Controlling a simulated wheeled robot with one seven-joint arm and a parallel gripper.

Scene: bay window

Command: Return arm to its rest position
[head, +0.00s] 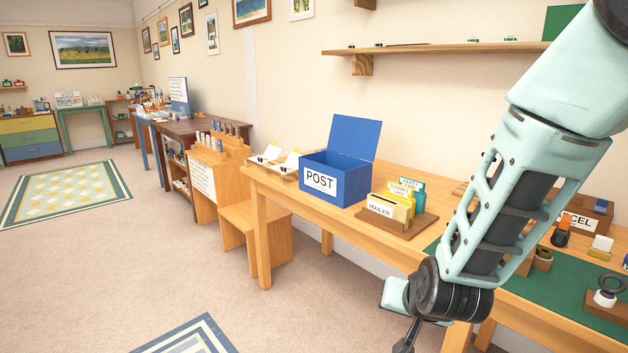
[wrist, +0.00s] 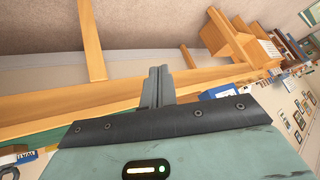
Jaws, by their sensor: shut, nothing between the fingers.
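My arm comes down from the upper right in the head view and bends in front of the wooden table (head: 300,205). My gripper shows in the wrist view (wrist: 158,72), with its two thin grey fingers pressed together and nothing between them. It is in free air, and the table edge (wrist: 60,106) passes behind it, turned on its side. In the head view only part of the hand shows near the bottom edge; the fingertips are not clear there.
A blue POST box (head: 322,182) with a raised lid stands on the table. A holder labelled MAILER (head: 380,208) is to its right. A green mat (head: 545,297) lies behind my forearm, with small items on it.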

